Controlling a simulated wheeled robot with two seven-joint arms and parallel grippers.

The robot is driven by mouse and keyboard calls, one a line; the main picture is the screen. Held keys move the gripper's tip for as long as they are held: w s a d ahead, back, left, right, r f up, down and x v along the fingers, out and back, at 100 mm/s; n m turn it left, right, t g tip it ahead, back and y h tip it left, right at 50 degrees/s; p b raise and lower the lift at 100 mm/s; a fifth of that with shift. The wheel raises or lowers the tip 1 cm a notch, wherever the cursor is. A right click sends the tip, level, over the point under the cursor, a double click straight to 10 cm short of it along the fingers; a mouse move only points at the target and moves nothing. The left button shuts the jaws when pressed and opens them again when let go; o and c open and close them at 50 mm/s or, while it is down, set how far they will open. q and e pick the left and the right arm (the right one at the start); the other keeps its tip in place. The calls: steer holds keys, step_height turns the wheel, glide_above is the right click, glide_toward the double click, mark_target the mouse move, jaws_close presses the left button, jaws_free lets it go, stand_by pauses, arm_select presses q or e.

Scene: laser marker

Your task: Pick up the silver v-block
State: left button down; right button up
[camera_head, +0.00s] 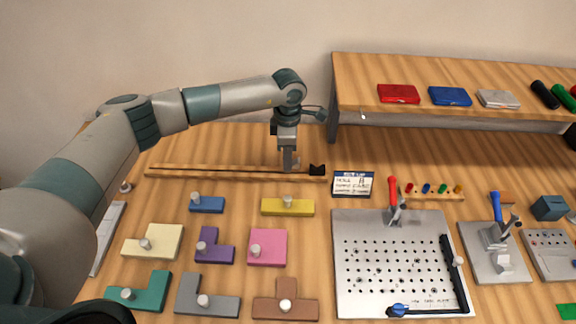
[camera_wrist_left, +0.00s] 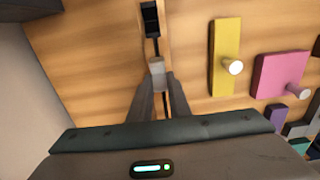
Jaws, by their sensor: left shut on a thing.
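The silver v-block (camera_wrist_left: 157,66) is a small light grey block between the fingertips of my left gripper (camera_wrist_left: 159,80) in the wrist view. The fingers are shut on it. In the head view my left gripper (camera_head: 289,160) points down over the wooden rail (camera_head: 220,171) near its right end. There the fingers hide most of the block. I cannot tell whether the block still touches the rail. My right gripper is in neither view.
A black v-block (camera_head: 317,169) sits on the rail just right of the gripper; it also shows in the wrist view (camera_wrist_left: 150,18). A label card (camera_head: 352,184) stands further right. Coloured knobbed pieces, such as the yellow one (camera_head: 274,207), lie in front. A raised shelf (camera_head: 450,72) is behind right.

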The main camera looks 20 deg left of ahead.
arm_select(q)
step_height(320, 180, up, 6)
steer(key=b, duration=0.2)
steer(key=shift+r+b, duration=0.2)
steer(key=shift+b, duration=0.1)
steer(key=shift+r, duration=0.55)
stand_by(0.5)
steer(key=s+m+b, duration=0.1)
steer(key=s+m, duration=1.9)
steer(key=m, duration=0.1)
steer(key=shift+s+a+r, duration=0.15)
steer(key=shift+s+r, duration=0.15)
steer(key=shift+r, duration=0.1)
